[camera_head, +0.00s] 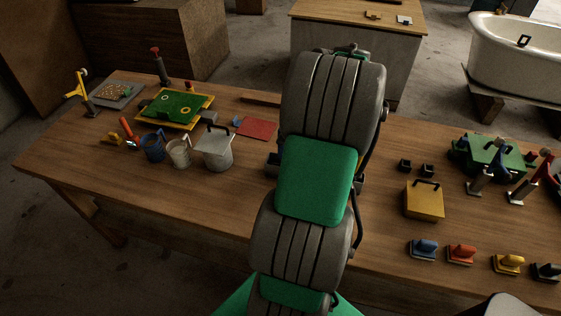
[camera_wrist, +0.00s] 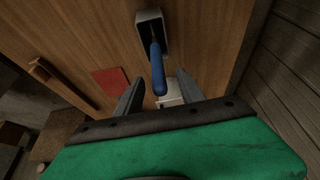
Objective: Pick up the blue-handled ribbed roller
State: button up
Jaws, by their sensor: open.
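The blue handle (camera_wrist: 158,70) of the roller shows in the wrist view, in front of and between my gripper's fingers. Its upper end meets a pale grey box-like holder (camera_wrist: 151,20) with a dark inside. The ribbed part cannot be made out. My gripper (camera_wrist: 157,88) is open, with one finger on each side of the handle's near end and a gap on both sides. Whether the handle lies fully between the fingers in depth is hard to tell. In the head view my arm hides the gripper and the roller.
A red sheet (camera_head: 257,129) lies on the wooden table (camera_head: 230,185) left of my arm. A grey bucket (camera_head: 214,150) and smaller cups stand further left. A yellow box (camera_head: 424,202) and several coloured hand tools are on the right. A small pale block (camera_wrist: 168,91) lies below the fingers.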

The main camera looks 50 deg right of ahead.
jog(key=x, duration=0.2)
jog(key=p+x, duration=0.1)
jog(key=x, duration=0.2)
jog(key=shift+w+f, duration=0.2)
jog(key=shift+w, duration=0.1)
grip_shut()
